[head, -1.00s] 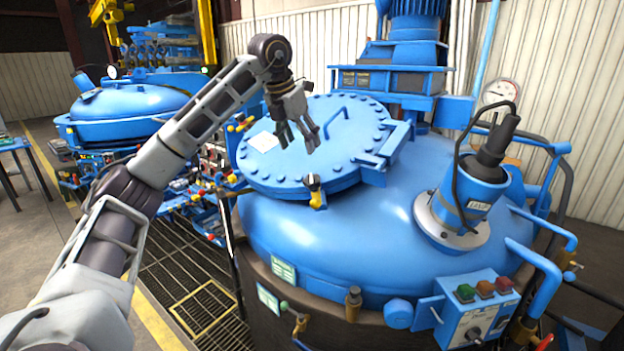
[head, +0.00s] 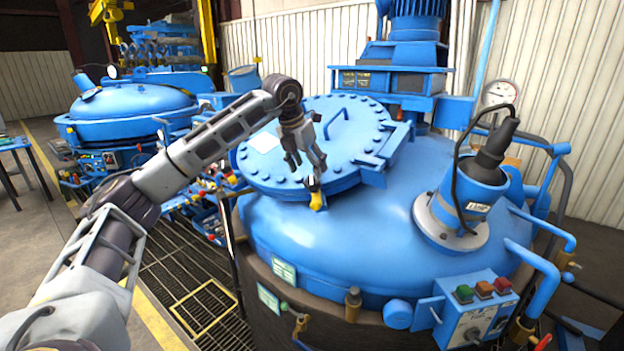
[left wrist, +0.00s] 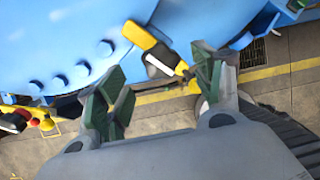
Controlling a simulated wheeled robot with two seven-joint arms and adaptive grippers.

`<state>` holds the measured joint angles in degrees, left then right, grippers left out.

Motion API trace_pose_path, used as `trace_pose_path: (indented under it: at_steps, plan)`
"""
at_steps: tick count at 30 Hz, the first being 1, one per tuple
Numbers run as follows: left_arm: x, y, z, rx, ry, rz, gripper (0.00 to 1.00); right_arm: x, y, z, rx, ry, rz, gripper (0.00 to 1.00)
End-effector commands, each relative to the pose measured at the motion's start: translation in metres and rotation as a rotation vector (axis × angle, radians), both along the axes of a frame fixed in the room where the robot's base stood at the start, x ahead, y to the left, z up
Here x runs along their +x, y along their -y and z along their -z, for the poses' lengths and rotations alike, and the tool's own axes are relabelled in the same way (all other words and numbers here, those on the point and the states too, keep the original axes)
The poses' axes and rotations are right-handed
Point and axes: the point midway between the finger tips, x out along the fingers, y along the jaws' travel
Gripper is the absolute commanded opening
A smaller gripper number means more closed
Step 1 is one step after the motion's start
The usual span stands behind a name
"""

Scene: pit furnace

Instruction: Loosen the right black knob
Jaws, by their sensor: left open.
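The knob at the lid's front edge, a dark top on a yellow fitting (head: 316,201), is partly covered by my left gripper (head: 306,166) in the head view. My left gripper is open and empty, pointing down just above this knob. In the left wrist view, a yellow fitting with a dark part (left wrist: 143,38) lies beyond and between the open green-padded fingers (left wrist: 160,88). I cannot tell whether they touch it. The round blue bolted lid (head: 365,135) is closed on the furnace. My right gripper is not in view.
A black-topped blue cylinder (head: 480,185) stands on the right of the furnace dome. A control box (head: 475,310) with coloured buttons is at the lower right. A blue handle (head: 335,120) rises from the lid. Floor grating (head: 185,270) lies at the left.

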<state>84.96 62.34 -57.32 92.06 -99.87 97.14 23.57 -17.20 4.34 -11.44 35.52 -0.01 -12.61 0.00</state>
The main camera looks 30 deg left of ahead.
Motion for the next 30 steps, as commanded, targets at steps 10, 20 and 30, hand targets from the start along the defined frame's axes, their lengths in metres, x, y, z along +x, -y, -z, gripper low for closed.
trace_pose_path:
  at_steps: [10, 20, 30]
  plan:
    - [0.016, 0.002, 0.039, 0.001, -0.001, 0.0, 0.67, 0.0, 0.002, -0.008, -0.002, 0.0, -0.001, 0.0]
    - [0.022, 0.002, 0.052, 0.0, 0.001, 0.0, 0.67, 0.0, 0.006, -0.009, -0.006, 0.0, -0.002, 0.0]
    - [0.021, 0.002, 0.052, 0.0, 0.001, 0.0, 0.52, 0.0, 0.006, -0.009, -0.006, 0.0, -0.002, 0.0]
